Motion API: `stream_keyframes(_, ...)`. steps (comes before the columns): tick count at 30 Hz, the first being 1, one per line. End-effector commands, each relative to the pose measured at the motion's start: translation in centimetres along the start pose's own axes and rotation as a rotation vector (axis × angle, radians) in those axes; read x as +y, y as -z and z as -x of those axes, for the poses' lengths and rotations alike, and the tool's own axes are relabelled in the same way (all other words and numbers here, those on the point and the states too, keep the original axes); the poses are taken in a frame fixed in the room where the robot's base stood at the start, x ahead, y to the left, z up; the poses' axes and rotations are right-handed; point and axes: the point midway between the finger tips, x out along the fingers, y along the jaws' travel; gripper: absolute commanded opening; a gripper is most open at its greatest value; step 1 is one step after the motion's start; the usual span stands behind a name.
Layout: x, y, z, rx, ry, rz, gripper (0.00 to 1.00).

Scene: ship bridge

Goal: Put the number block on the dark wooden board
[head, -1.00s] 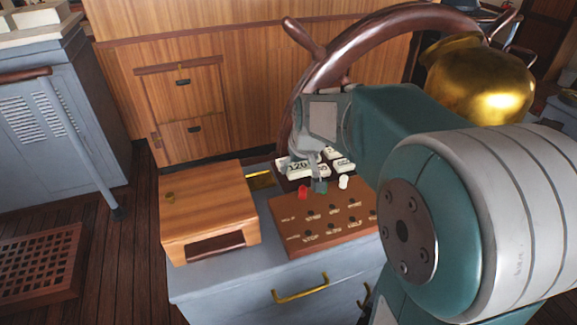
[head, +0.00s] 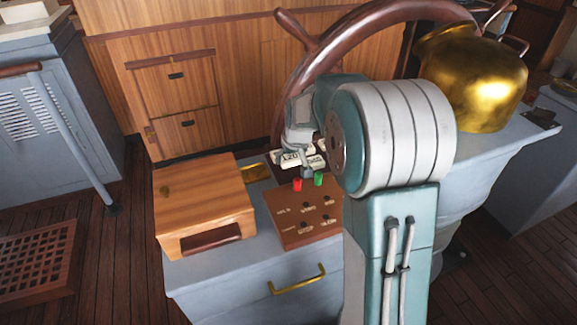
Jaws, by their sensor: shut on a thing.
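White number blocks with dark digits are grouped behind the labelled panel. One reading 120 (head: 290,158) is left of my gripper's fingers, and another (head: 316,162) is just right of them. My gripper (head: 306,170) points down among them and is shut on a number block. The fingers and arm hide much of it, so I cannot tell exactly which block or whether it is clear of the surface. The dark wooden board (head: 284,173) shows as a dark strip under and in front of the blocks, partly covered by them and the gripper.
A red peg (head: 297,184) and a green peg (head: 318,179) stand at the back of the brown labelled panel (head: 292,232). A wooden box (head: 203,193) is to the left. The ship's wheel (head: 325,50) rises behind the gripper, with a brass vessel (head: 475,80) at right.

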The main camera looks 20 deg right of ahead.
Motion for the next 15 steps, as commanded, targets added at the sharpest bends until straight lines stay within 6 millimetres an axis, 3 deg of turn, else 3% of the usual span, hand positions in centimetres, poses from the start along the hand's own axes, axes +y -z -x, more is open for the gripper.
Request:
stream_keyframes(3,0.2,0.5,-1.7,0.000,0.000,0.000,0.46)
stream_keyframes(9,0.3,0.9,-3.1,0.000,0.000,0.000,0.46)
stream_keyframes(15,0.3,-0.3,-5.6,-0.002,0.000,0.000,0.46)
